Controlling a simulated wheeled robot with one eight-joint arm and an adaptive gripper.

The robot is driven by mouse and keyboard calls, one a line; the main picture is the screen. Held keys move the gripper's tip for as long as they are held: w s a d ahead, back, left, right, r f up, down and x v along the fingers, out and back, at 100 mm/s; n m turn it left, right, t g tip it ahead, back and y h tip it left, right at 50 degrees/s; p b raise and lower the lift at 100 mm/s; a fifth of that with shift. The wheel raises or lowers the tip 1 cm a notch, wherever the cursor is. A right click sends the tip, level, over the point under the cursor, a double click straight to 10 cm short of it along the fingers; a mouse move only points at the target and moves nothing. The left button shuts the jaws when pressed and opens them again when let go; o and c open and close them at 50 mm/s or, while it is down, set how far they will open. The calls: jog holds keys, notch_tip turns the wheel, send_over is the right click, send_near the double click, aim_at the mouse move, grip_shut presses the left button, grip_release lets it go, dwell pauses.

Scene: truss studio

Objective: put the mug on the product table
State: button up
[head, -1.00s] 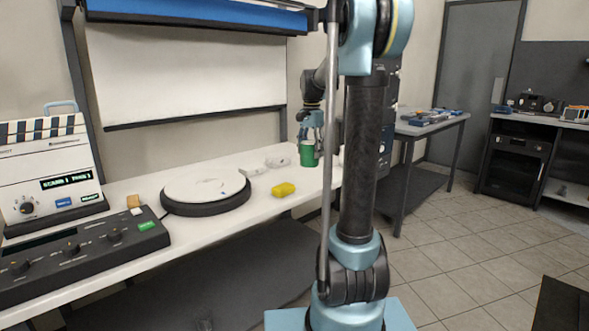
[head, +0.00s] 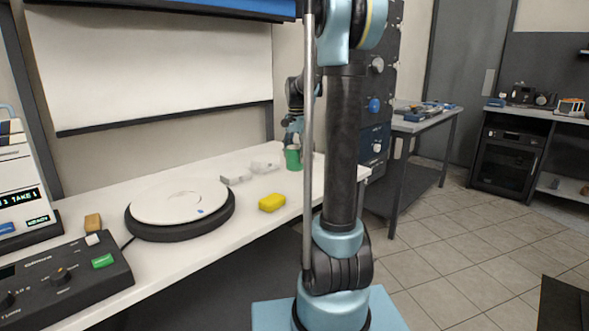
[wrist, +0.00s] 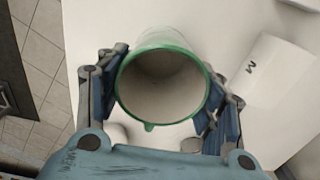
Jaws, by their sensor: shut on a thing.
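The green mug (head: 292,159) is at the far right end of the long white table (head: 245,208), partly behind my arm. In the wrist view I look into the pale inside of the mug (wrist: 163,88), ringed by a green rim. My gripper (head: 292,133) is shut on the mug, with one finger on each side of it. The mug looks roughly upright. I cannot tell whether its base touches the white surface. No table in view is plainly marked as the product table.
A grey table (head: 420,122) with small items stands behind at right. Tiled floor (head: 455,235) is open at right.

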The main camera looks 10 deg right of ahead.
jog(key=shift+s+a+f, duration=0.1)
jog(key=shift+f, duration=2.4)
jog(key=o, duration=1.2)
jog(key=shift+f, duration=0.1)
jog(key=shift+o, duration=0.2)
notch_tip(320, 180, up, 11)
jog(key=n, duration=0.2)
send_near(296, 165)
jog(key=s, duration=0.5)
jog(key=s+f+n+t, duration=0.1)
jog(key=s+f+n, duration=0.3)
jog(key=s+f, duration=0.6)
jog(key=s+f+n+t, duration=0.1)
jog(key=s+f+n, duration=0.4)
jog(key=s+f, duration=0.5)
jog(key=s, duration=0.6)
jog(key=shift+s, duration=0.2)
